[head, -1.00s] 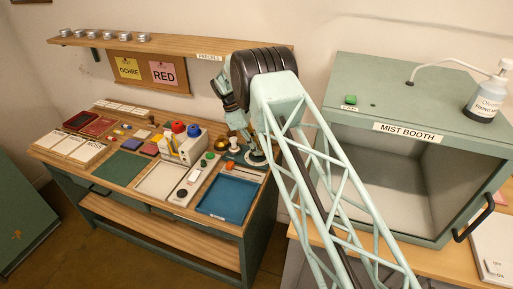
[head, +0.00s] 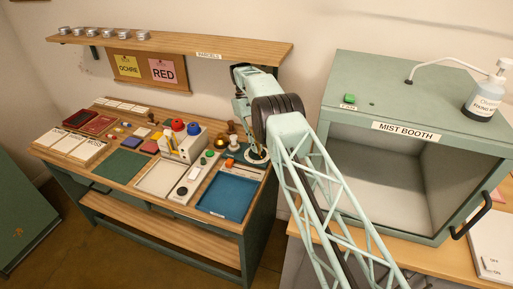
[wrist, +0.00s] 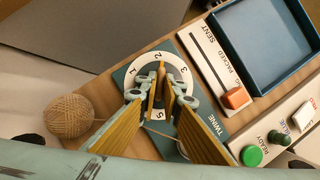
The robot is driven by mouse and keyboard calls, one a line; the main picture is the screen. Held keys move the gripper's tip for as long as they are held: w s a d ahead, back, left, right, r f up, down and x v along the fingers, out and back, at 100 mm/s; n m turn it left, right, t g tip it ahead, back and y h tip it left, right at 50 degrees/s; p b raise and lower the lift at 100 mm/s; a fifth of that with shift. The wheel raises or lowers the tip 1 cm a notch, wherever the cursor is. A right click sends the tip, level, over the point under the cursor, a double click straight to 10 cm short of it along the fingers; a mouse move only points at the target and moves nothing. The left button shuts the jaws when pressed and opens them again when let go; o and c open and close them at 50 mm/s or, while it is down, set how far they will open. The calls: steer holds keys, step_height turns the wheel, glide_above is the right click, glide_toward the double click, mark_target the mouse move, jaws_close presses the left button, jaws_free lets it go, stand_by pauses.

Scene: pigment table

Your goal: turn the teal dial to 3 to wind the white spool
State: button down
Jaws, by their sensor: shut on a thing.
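The dial (wrist: 181,58) has a round white face with 1, 2, 3 and a mark like S around its rim, on a teal plate labelled TWINE (wrist: 219,123). My gripper (wrist: 159,91) is over the dial's middle, its yellow-padded fingers shut on the dial's knob. In the head view the dial's pale face (head: 256,158) lies at the table's right end, under my gripper. A tan ball of twine (wrist: 70,116) sits left of the dial, with a thin strand running from it.
In the head view the mist booth (head: 404,128) stands to the right, and the parcels shelf (head: 180,45) runs above the table.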

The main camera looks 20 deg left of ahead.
steer(key=shift+m, duration=0.8)
steer(key=shift+y, duration=0.3)
steer(key=c, duration=2.8)
jaws_free()
steer(key=shift+n, duration=0.4)
